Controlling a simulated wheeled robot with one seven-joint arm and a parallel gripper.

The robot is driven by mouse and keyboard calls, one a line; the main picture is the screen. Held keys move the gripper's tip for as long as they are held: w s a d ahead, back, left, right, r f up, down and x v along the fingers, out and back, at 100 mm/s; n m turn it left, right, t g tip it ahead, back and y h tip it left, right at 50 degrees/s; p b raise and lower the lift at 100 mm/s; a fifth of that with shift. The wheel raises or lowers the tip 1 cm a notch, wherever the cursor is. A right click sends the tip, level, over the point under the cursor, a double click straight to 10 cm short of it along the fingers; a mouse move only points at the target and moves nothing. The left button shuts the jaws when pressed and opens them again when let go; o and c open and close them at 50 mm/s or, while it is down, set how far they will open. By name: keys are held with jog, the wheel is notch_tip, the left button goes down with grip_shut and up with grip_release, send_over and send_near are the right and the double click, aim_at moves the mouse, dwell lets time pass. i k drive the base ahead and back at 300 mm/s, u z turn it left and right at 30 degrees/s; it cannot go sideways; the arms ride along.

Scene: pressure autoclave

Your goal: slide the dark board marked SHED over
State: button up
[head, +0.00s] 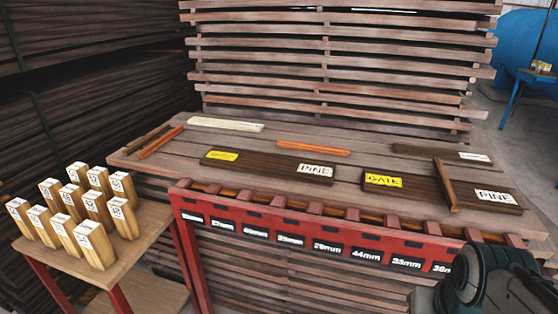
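A dark board (266,166) lies left of the middle of the wooden table. It has a yellow label at its left end, whose word is too small to read for sure, and a white PINE label at its right end. A second dark board (438,188) lies to its right, with a yellow GATE label and a white PINE label. No label reading SHED can be made out. A dark part of my arm shows at the bottom right corner. My gripper's fingers are not in view.
A brown stick (446,186) lies across the GATE board. Another dark board (432,152), a pale board (226,125) and orange sticks (313,148) lie further back. A red rack (300,234) with millimetre labels runs along the front. Wooden blocks (92,243) stand on a side table.

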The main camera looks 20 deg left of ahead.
aim_at(303, 171)
jog(key=z, duration=0.05)
jog(key=k, duration=0.45)
jog(key=u, duration=1)
jog(key=i, duration=1.45)
jog(key=u, duration=1.15)
jog(key=i, duration=0.5)
jog(key=u, duration=0.15)
